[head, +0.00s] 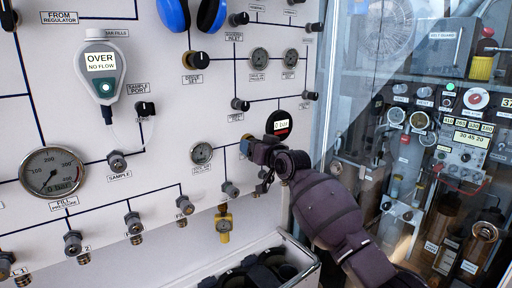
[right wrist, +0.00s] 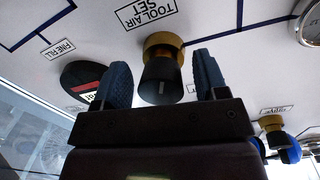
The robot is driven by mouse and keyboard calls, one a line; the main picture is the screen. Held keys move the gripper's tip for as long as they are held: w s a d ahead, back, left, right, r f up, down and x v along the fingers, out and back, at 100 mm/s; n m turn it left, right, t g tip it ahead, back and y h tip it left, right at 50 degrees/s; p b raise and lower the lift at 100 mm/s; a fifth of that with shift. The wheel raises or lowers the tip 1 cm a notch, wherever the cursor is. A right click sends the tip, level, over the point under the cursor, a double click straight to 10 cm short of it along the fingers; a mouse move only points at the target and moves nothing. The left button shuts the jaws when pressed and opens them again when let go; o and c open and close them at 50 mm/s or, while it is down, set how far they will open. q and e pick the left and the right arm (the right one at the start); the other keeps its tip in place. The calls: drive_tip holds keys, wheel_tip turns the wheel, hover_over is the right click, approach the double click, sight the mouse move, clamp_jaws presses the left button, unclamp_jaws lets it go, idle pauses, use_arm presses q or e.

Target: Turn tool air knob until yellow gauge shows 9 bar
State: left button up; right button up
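The tool air knob (right wrist: 161,82), a black cylinder on a brass collar, sits on the panel under the "TOOL AIR SET" label in the right wrist view. My right gripper (right wrist: 163,82) is open, with one blue finger on each side of the knob and visible gaps to both. In the head view my right gripper (head: 258,150) is at the panel and hides the knob. A yellow fitting with a small gauge (head: 223,226) hangs low on the panel; its reading is too small to read. My left gripper is not in view.
A dark round display with a red band (head: 280,124) is just above my right gripper. A small dial (head: 201,153) is to its left. An open grey case (head: 262,246) stands below the panel. A glazed cabinet frame (head: 326,90) rises at the right.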

drive_tip(key=shift+s+d, duration=0.3)
drive_tip(key=shift+s, duration=0.15)
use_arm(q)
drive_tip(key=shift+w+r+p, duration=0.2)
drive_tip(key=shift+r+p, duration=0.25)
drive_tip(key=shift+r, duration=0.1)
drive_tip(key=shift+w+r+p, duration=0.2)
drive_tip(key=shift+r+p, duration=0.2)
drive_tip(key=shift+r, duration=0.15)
use_arm(e)
drive_tip(key=v, duration=0.9)
drive_tip(key=shift+s+d, duration=0.2)
drive_tip(key=shift+s, duration=0.1)
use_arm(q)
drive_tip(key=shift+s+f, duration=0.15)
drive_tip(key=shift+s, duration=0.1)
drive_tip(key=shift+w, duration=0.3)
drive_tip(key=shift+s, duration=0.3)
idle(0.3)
